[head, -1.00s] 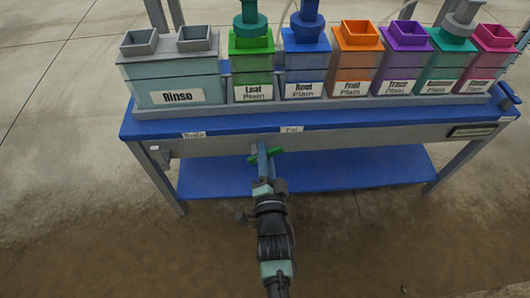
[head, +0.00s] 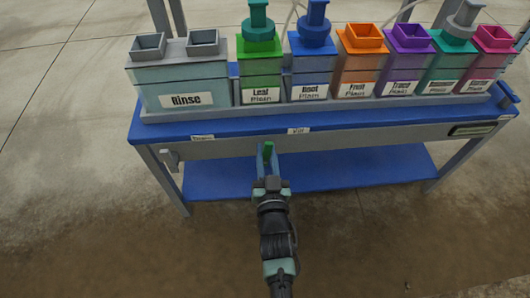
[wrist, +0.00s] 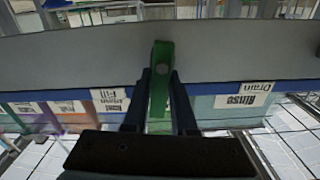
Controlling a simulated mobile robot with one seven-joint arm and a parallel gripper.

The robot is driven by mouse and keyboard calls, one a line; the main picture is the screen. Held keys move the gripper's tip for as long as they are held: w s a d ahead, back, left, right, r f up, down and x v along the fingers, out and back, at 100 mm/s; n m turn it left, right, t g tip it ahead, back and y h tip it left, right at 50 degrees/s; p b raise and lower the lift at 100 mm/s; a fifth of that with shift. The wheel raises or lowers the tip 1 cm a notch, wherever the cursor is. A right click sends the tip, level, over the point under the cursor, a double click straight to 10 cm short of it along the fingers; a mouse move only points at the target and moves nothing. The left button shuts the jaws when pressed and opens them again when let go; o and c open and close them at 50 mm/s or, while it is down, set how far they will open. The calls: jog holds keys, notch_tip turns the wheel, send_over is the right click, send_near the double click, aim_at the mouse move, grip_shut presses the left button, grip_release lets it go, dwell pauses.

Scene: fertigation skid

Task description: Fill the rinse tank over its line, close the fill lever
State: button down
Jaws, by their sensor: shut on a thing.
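The rinse tank (head: 180,75) is a pale teal box with a grey top and a "Rinse" label, at the left end of the bench in the head view. I cannot make out its water level against its line. The green fill lever (wrist: 160,85) is at the bench's front rail, near the "Fill" label (head: 298,131). It points lengthwise between my fingers in the wrist view and stands upright in the head view (head: 268,150). My gripper (wrist: 160,100) is shut on this lever, one finger on each side.
Several coloured tanks stand right of the rinse tank, including a green one (head: 261,80) and an orange one (head: 361,65). A grey fitting (head: 169,158) sits on the rail's left end below the tank. The blue lower shelf (head: 350,170) is bare.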

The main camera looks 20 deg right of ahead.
jog(key=shift+a+n, duration=0.2)
jog(key=shift+n, duration=0.6)
jog(key=c, duration=0.7)
grip_release()
jog(key=p+v, duration=0.4)
jog(key=v, duration=0.9)
jog(key=shift+w+r, duration=0.1)
